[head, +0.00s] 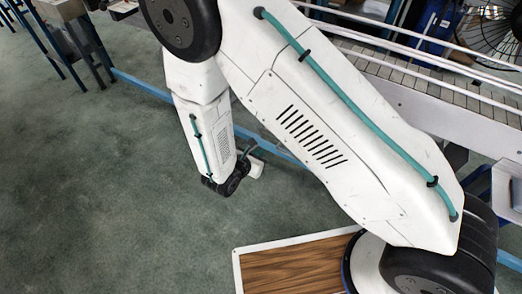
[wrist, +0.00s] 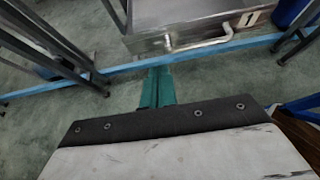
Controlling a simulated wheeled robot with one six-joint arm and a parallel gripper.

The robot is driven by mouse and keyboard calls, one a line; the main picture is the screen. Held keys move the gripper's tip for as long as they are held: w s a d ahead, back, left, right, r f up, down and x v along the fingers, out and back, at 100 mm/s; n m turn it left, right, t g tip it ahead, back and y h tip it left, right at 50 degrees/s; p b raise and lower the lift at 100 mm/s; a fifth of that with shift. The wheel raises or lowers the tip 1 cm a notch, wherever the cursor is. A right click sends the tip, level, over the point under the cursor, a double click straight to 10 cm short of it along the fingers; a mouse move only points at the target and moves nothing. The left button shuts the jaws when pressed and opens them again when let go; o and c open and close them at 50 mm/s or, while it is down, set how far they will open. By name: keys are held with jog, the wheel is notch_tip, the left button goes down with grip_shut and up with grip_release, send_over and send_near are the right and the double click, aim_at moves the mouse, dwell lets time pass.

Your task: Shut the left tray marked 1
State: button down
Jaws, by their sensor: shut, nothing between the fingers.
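A grey metal tray (wrist: 145,43) shows at the top of the wrist view, with a bent metal handle (wrist: 200,43) on its front. A pale label (wrist: 248,19) sits right of the handle; its marking is too small to read. Part of the tray's inside shows behind the front, and the rest is cut off by the frame. My gripper (wrist: 157,72) has its teal fingers shut and empty, below and left of the handle in the picture. I see a gap of floor and blue beam around them. In the head view my arm hides much of the scene, and I cannot pick out the tray.
A blue floor beam (wrist: 105,78) crosses behind my fingers. Dark metal legs stand at left (wrist: 62,62) and right (wrist: 290,45). A conveyor (head: 450,95) runs along the right of the head view. Green floor (head: 100,190) is clear at left.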

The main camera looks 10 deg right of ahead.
aim_at(278, 137)
jog(key=x, duration=0.6)
jog(key=r+x, duration=0.1)
jog(key=x, duration=0.2)
jog(key=shift+w+d, duration=0.45)
jog(key=shift+w+d+f, duration=0.1)
jog(key=shift+w+d, duration=0.3)
jog(key=shift+w, duration=0.15)
